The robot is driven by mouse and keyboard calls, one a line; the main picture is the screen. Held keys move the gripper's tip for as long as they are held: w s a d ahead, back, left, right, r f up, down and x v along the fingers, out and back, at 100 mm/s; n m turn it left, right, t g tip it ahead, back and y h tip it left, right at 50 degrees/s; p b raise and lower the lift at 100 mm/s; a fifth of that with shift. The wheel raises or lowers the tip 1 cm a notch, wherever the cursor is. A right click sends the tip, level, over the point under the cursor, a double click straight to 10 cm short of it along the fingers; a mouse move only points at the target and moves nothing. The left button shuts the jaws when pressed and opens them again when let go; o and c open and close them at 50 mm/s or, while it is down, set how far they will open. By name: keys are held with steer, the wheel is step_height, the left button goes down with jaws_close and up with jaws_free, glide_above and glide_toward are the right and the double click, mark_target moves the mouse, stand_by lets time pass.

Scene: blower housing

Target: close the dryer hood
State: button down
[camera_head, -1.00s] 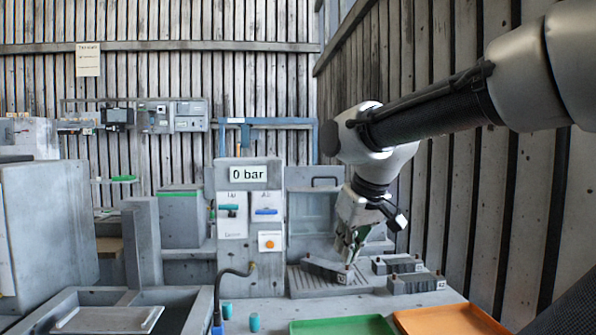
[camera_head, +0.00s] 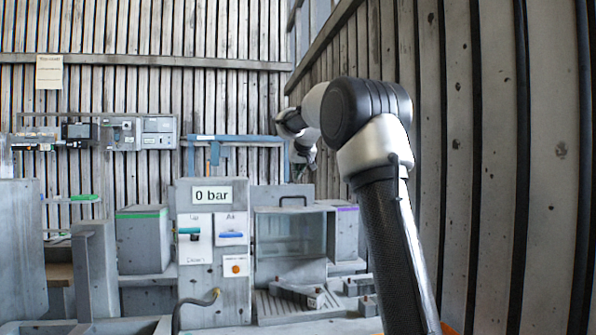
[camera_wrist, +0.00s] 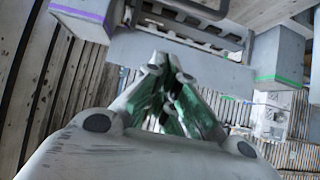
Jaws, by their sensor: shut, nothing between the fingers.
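The dryer hood (camera_head: 290,235) is a grey box with a clear window, standing right of the "0 bar" panel in the head view. A dark handle (camera_head: 292,198) shows at its upper back edge. A grey part (camera_head: 297,292) lies on the slatted plate below and in front of the hood. My gripper (camera_head: 302,166) is up above the handle, apart from it, small and partly unclear there. In the wrist view my gripper (camera_wrist: 158,62) has its green-padded fingers together and empty. A grey panel (camera_wrist: 190,58) lies just beyond the fingertips; whether they touch it I cannot tell.
The "0 bar" control panel (camera_head: 213,250) stands left of the hood. A purple-edged box (camera_head: 346,232) is right behind it, also in the wrist view (camera_wrist: 88,18). A green-edged box (camera_wrist: 278,55) is at right there. A blue frame (camera_head: 235,139) stands behind.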

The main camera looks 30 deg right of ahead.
mark_target(295, 207)
steer(key=f, duration=0.1)
steer(key=w+f, duration=0.1)
steer(key=f, duration=0.3)
steer(key=shift+w+d+f, duration=0.1)
steer(key=shift+w+d, duration=0.1)
steer(key=shift+w, duration=0.2)
steer(key=shift+s+a+f, duration=0.1)
steer(key=shift+s+f, duration=0.15)
steer(key=shift+s, duration=0.05)
